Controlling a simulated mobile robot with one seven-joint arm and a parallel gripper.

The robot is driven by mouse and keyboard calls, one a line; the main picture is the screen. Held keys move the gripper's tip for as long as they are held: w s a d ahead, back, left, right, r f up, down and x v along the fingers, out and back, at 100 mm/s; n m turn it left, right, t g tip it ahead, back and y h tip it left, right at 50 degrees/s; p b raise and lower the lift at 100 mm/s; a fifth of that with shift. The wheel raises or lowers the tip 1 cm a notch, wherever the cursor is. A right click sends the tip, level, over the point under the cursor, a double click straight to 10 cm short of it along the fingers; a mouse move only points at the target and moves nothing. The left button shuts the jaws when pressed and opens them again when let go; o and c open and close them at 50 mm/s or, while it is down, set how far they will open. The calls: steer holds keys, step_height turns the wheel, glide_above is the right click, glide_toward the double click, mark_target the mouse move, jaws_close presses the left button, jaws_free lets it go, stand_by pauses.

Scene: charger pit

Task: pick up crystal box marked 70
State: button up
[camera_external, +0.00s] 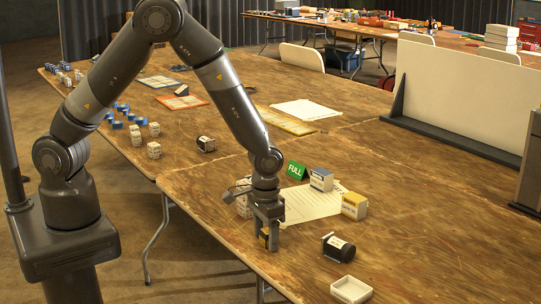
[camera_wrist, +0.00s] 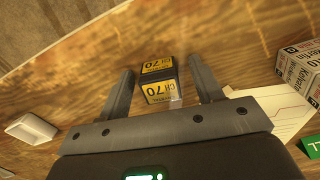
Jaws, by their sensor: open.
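The crystal box marked 70 (camera_wrist: 158,80) is a small dark box with yellow labels reading "CH 70". It stands on the wooden table near the front edge. In the external view the box (camera_external: 264,236) shows only as a bit of yellow and black between the fingers. My gripper (camera_wrist: 158,84) points down over it, with one finger on each side of the box. The fingers are open, with a visible gap on both sides in the wrist view. In the external view my gripper (camera_external: 269,240) is low at the table and hides most of the box.
A white sheet (camera_external: 312,203) lies beside my gripper, with a blue-white box (camera_external: 321,180), a yellow-white box (camera_external: 354,206) and a green "FULL" sign (camera_external: 296,170) near it. A black cylinder (camera_external: 338,248) and white tray (camera_external: 351,289) are to the right. White boxes (camera_external: 243,205) stand close behind my gripper.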

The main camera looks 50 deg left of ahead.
steer(key=c, duration=1.1)
steer(key=shift+o, duration=0.2)
steer(key=shift+r, duration=0.15)
